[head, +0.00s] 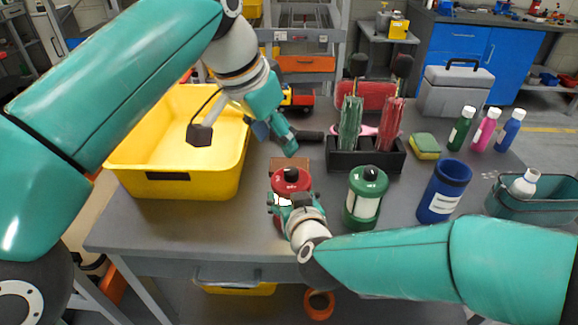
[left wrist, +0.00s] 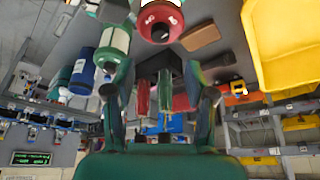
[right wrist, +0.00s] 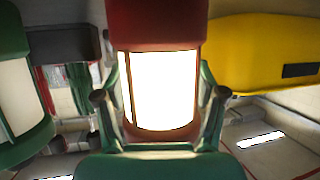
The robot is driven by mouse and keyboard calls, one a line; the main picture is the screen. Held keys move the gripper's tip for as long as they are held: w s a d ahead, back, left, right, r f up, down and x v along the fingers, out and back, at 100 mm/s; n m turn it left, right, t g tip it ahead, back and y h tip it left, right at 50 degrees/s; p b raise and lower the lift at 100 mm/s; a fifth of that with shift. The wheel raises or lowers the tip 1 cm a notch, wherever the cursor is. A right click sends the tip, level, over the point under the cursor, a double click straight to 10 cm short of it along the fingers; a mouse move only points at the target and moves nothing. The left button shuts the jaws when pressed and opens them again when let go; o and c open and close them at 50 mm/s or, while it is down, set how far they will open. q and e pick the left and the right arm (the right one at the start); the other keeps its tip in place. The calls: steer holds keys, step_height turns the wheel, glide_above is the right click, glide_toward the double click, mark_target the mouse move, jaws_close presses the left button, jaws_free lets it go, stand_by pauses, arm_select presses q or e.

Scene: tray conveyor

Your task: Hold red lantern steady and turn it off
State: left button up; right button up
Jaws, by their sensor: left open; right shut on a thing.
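The red lantern (head: 291,178) stands upright on the grey table, with a dark knob on its red cap. Its panel glows bright white in the right wrist view (right wrist: 165,90). My right gripper (head: 293,203) is shut around the lantern's body from the near side, a finger on each side. My left gripper (head: 275,140) is open and empty, above and behind the lantern, apart from it. In the left wrist view its spread fingers (left wrist: 160,95) have nothing between them, and the red cap (left wrist: 160,22) with white marks shows at the top edge.
A green lantern (head: 366,198) stands close to the right, then a blue container (head: 444,190). A yellow bin (head: 190,186) is on the left. A brown block (head: 290,163) and a black holder (head: 365,158) lie behind. The near left table is clear.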

mark_target(291, 171)
arm_select(q)
steer(key=x, duration=1)
steer(key=shift+r, duration=0.1)
jaws_close()
